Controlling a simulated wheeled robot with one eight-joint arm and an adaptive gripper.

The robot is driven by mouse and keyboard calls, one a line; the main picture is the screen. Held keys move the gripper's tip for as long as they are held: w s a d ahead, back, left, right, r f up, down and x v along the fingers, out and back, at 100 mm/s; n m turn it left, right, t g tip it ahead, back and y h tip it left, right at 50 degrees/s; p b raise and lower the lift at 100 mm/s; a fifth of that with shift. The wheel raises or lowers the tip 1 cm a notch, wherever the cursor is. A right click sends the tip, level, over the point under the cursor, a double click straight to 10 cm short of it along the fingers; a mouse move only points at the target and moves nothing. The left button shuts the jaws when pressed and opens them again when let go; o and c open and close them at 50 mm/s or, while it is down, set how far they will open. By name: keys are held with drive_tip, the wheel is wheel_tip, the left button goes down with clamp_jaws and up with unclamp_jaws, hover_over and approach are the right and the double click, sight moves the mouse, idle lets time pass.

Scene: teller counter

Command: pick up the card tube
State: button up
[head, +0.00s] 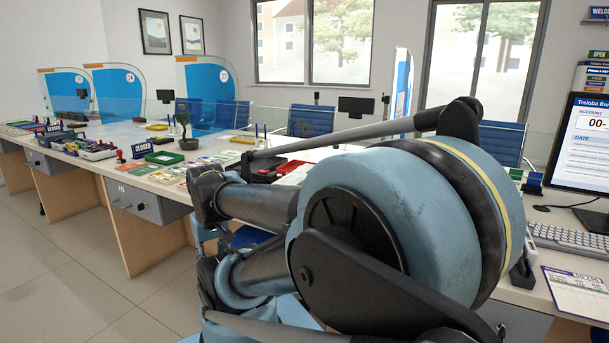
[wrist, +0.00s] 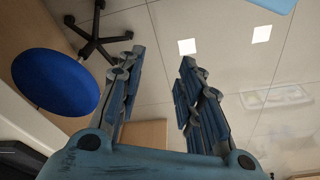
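I cannot make out a card tube in either view. My gripper (wrist: 158,62) shows in the wrist view with its two jointed blue fingers well apart and nothing between them. It hangs over bare floor tiles, beside a blue-seated swivel stool. In the head view my large blue arm covers the middle and right of the counter (head: 119,159), and the gripper itself cannot be made out there. Part of the counter top behind the arm is hidden.
The blue stool seat (wrist: 55,82) is left of my fingers, its dark base (wrist: 97,38) above. A monitor (head: 580,145) and keyboard (head: 570,240) stand right. Floor is free at left.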

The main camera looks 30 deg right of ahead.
drive_tip(key=shift+a, duration=0.25)
drive_tip(key=shift+o, duration=0.3)
